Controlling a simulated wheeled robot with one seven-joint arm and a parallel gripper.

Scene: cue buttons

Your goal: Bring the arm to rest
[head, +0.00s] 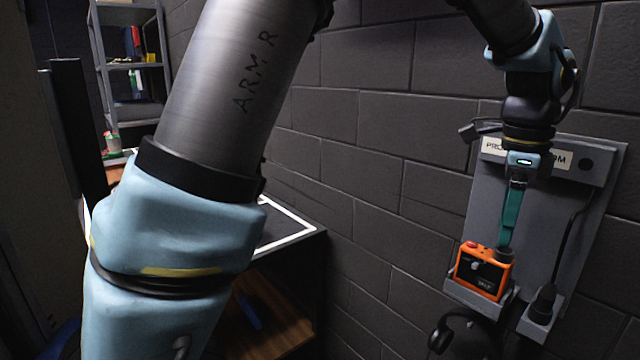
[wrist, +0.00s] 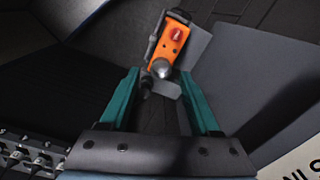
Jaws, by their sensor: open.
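My arm spans the head view, with a large link in front on the left and the wrist at the upper right. My gripper (head: 510,222) points down in front of a grey wall panel, just above an orange box (head: 482,272) with a red button. In the wrist view my gripper (wrist: 164,78) has its two teal fingers apart, with nothing between them. The orange box (wrist: 171,45) lies beyond the fingertips there, with a red knob and a round silver knob. I cannot tell whether a fingertip touches the box.
The grey panel (head: 540,215) hangs on a dark block wall (head: 400,150). A black plug-like device (head: 543,303) with a cable sits in a holder right of the box. A black headset-like object (head: 440,338) hangs below. A table (head: 290,238) and a shelf rack (head: 133,65) stand left.

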